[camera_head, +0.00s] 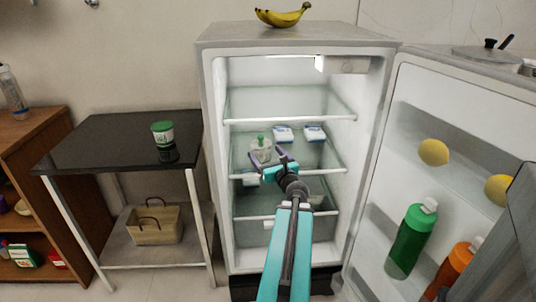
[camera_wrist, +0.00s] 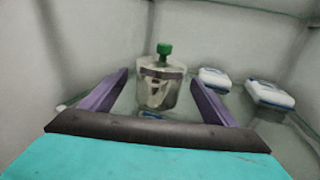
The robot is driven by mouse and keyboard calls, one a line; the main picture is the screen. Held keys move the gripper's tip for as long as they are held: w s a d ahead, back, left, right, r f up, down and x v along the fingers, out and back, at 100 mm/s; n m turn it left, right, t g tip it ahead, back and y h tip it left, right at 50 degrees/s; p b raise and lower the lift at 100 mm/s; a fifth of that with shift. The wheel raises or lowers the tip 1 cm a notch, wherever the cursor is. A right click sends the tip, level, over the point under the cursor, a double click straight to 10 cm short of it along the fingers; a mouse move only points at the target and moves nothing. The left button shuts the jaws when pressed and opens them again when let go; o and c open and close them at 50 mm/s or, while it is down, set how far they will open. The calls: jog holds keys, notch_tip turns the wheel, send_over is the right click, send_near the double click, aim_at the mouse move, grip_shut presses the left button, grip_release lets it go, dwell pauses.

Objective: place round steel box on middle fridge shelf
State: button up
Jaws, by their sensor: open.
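The round steel box (camera_wrist: 158,92), a shiny metal pot with a green knob, stands upright on the middle fridge shelf (camera_head: 318,153). It also shows in the head view (camera_head: 261,150), partly hidden by my gripper. My gripper (camera_head: 271,159) reaches into the fridge at that shelf's height. In the wrist view its two purple fingers (camera_wrist: 160,92) are spread wide, one on each side of the box in the picture. Gaps show between the fingers and the box, and I see no contact.
Two white-and-blue packs (camera_head: 283,133) (camera_head: 314,132) lie to the right on the same shelf. The fridge door (camera_head: 440,170) is open at right, with lemons and bottles in it. A dark table (camera_head: 115,140) with a green-and-white tub (camera_head: 162,132) stands left. Bananas (camera_head: 282,15) lie on top.

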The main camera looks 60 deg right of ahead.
jog(key=shift+s+a+r+p, duration=0.2)
jog(key=shift+s+a+p, duration=0.35)
jog(key=shift+p, duration=3.6)
jog(key=shift+s+f+p, duration=0.15)
jog(key=shift+s+p, duration=0.15)
jog(key=shift+p, duration=0.6)
